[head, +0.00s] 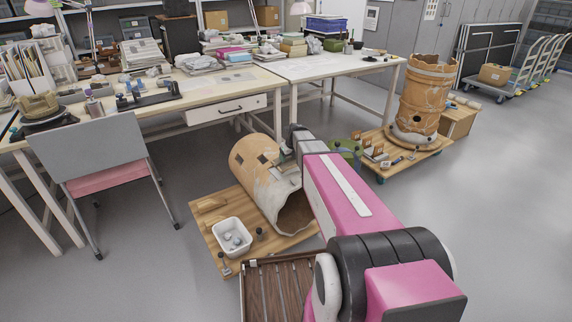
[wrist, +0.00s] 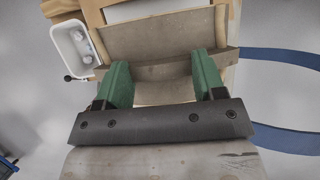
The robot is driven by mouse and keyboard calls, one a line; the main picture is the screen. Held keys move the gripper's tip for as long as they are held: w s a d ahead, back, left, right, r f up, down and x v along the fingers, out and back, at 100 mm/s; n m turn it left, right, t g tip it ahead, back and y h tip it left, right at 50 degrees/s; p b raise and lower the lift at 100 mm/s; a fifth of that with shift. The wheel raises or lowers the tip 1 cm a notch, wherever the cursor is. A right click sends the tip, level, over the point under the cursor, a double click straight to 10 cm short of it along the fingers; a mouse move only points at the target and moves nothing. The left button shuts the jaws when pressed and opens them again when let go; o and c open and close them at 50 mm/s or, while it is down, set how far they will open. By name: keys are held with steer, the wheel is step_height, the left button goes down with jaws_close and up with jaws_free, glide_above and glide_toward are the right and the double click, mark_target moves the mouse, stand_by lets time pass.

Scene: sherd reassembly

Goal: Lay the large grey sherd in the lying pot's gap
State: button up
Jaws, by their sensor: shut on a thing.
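The lying pot (head: 252,158), tan with a pale grey side, rests on its side on a wooden board, open end toward me. In the head view my pink arm reaches over the pot and hides most of the gripper and sherd. I cannot tell whether the sherd touches the pot or how it lines up with the gap.
A white tub (head: 232,236) with small pieces stands on the board left of the pot; it also shows in the wrist view (wrist: 60,36). A standing pot (head: 426,95) is on a low dolly at right. Tables and a chair (head: 92,148) stand behind.

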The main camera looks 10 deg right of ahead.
mark_target(286, 162)
steer(key=shift+w+a+f, duration=0.5)
steer(key=shift+w+f, duration=0.05)
steer(key=shift+w, duration=0.2)
steer(key=shift+f, duration=1.95)
steer(key=shift+f, duration=0.15)
steer(key=o, duration=1.1)
